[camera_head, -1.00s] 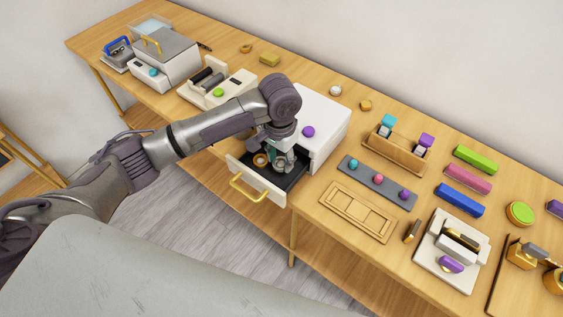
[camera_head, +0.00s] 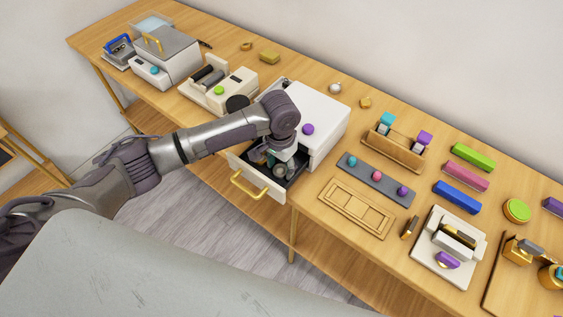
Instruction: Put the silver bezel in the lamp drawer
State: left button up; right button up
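The lamp drawer (camera_head: 262,190) is pulled out of the white box (camera_head: 318,118) and shows a dark inside and a gold handle (camera_head: 248,188). My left gripper (camera_head: 269,164) points down into the drawer. Its fingers are small and partly covered by my wrist, so I cannot tell whether they are open or shut, or hold anything. A teal patch shows by the fingers. A small silvery round piece (camera_head: 335,88) lies on the table behind the box; I cannot tell whether it is the silver bezel. My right gripper is not in view.
A cream device with a green button (camera_head: 219,90) stands left of the box. A grey strip with coloured knobs (camera_head: 376,180) and a wooden slotted tray (camera_head: 357,209) lie to the right. Floor is free in front of the drawer.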

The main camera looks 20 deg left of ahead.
aim_at(281, 171)
pick_arm(q)
jog(key=shift+r, duration=0.1)
notch_tip(281, 171, up, 12)
jog(key=b, duration=0.1)
jog(key=shift+b, duration=0.3)
dwell(0.5)
